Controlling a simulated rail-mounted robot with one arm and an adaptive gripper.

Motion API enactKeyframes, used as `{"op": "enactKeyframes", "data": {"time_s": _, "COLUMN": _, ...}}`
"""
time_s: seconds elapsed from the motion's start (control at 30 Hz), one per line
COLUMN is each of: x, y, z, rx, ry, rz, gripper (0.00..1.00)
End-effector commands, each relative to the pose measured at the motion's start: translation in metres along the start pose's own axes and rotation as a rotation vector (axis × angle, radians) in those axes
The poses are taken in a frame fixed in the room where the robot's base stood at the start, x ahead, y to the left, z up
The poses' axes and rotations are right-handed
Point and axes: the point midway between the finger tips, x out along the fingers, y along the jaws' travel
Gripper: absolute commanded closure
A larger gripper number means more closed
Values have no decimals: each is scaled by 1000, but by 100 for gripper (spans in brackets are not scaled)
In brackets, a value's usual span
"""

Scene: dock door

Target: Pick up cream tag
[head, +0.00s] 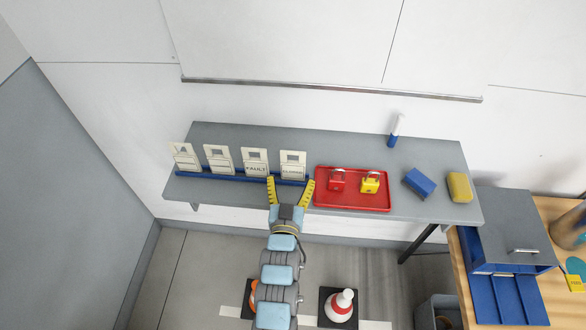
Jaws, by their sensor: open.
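Several cream tags stand upright in a row on a blue rail (228,176) at the left of the grey shelf. The rightmost cream tag (293,158) has dark lettering too small to read surely. The one to its left, a second cream tag (255,156), seems to read "FAULT". Another cream tag (218,153) and the far-left cream tag (183,152) stand beyond. My gripper (291,182) is open, its yellow fingers spread just in front of the rightmost tag, one toward each side. No contact is visible, and I cannot tell the exact gap.
A red tray (321,203) with a red padlock (337,182) and a yellow padlock (370,183) lies close right of my gripper. A blue block (419,182), yellow sponge (459,187) and white-blue tube (396,131) are farther right. The shelf (345,145) is clear behind the tray.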

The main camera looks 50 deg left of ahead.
Motion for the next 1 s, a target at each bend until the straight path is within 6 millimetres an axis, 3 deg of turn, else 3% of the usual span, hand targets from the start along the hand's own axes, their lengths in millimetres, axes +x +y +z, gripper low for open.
{"op": "enactKeyframes", "data": {"time_s": 0.43, "x": 43, "y": 0, "z": 2, "rx": -1, "ry": -1, "rz": 0, "gripper": 15}}
{"op": "enactKeyframes", "data": {"time_s": 0.77, "x": 48, "y": 1, "z": 2, "rx": -1, "ry": 0, "rz": 0, "gripper": 15}}
{"op": "enactKeyframes", "data": {"time_s": 0.93, "x": 48, "y": 1, "z": 2, "rx": 0, "ry": 0, "rz": 0, "gripper": 60}}
{"op": "enactKeyframes", "data": {"time_s": 0.97, "x": 48, "y": 1, "z": 1, "rx": 0, "ry": 0, "rz": 0, "gripper": 67}}
{"op": "enactKeyframes", "data": {"time_s": 1.0, "x": 48, "y": 1, "z": 1, "rx": 0, "ry": 0, "rz": 0, "gripper": 67}}
